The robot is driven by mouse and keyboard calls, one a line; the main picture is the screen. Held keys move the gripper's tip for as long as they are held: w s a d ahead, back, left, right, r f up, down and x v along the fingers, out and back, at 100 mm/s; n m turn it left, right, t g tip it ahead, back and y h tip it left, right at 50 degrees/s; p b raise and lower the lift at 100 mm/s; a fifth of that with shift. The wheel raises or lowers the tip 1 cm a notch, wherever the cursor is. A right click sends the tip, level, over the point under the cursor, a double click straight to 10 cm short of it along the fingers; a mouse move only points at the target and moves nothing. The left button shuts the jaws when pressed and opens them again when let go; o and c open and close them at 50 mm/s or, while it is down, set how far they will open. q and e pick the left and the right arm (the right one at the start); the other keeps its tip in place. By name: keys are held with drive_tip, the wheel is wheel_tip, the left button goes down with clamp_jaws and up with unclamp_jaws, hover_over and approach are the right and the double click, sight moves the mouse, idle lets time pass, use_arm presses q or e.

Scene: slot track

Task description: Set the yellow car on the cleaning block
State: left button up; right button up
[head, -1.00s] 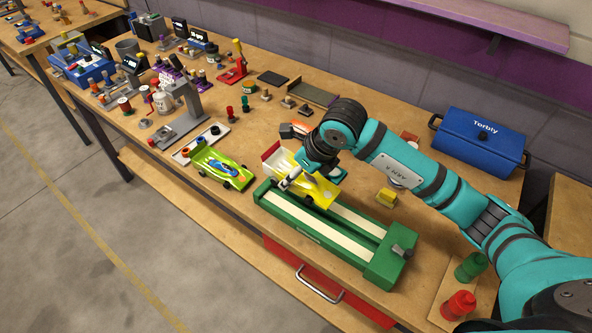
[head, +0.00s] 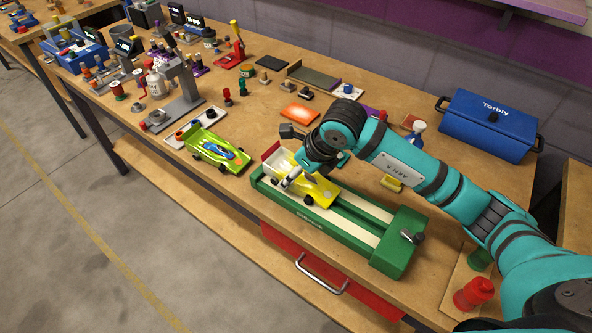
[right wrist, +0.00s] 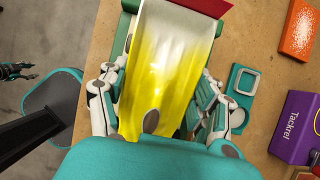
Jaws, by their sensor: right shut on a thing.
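The yellow car (head: 322,192), with a white rear and a red tail wing, is over the left end of the green cleaning block (head: 405,240), lined up along its cream strips. It looks low on the block, but I cannot tell if it fully rests there. My right gripper (head: 291,178) is shut on the car from above. In the right wrist view, the fingers (right wrist: 157,105) lie along both sides of the yellow car (right wrist: 165,60). A gripper that seems to be my left one (right wrist: 22,71) shows small at the left edge there; its jaw state is unclear.
A lime green car (head: 218,151) stands left of the block, near a white parts tray (head: 195,127). An orange sponge-like pad (head: 300,113) and a purple box (right wrist: 297,128) lie behind. A blue toolbox (head: 488,125) and a red bottle (head: 474,294) are on the right.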

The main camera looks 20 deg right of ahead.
drive_tip(key=o, duration=1.4)
drive_tip(key=v, duration=1.2)
